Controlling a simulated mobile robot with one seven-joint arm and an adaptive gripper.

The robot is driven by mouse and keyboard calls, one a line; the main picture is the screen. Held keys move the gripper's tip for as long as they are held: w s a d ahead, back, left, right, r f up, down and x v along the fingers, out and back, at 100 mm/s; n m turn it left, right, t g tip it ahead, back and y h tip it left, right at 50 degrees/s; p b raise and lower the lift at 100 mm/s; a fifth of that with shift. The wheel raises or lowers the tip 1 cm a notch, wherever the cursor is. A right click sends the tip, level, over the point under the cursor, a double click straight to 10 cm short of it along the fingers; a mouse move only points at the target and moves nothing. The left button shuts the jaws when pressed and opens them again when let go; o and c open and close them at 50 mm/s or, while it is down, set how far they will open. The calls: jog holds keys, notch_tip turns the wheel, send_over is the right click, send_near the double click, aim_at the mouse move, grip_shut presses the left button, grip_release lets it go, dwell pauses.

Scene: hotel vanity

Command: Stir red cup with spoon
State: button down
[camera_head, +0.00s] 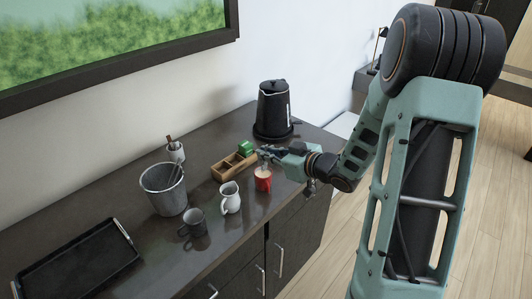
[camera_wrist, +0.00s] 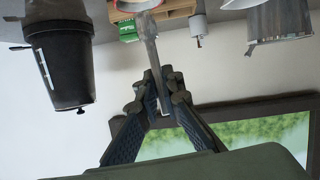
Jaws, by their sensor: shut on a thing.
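The red cup (camera_head: 263,182) stands upright near the front edge of the dark counter. My gripper (camera_head: 267,154) is just above it, reaching in from the right. In the wrist view, which is upside down, my gripper (camera_wrist: 160,88) is shut on the handle of the metal spoon (camera_wrist: 148,40). In the head view the spoon is too small to make out clearly.
A wooden box (camera_head: 230,167) with a green item (camera_head: 245,147) sits just behind the cup. A white pitcher (camera_head: 230,198), dark mug (camera_head: 195,224) and metal bucket (camera_head: 165,190) stand to the left. A black kettle (camera_head: 273,108) stands at the back. A black tray (camera_head: 75,265) lies far left.

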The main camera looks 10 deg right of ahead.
dwell(0.6)
jog(key=shift+r+p, duration=2.15)
jog(key=shift+r, duration=0.35)
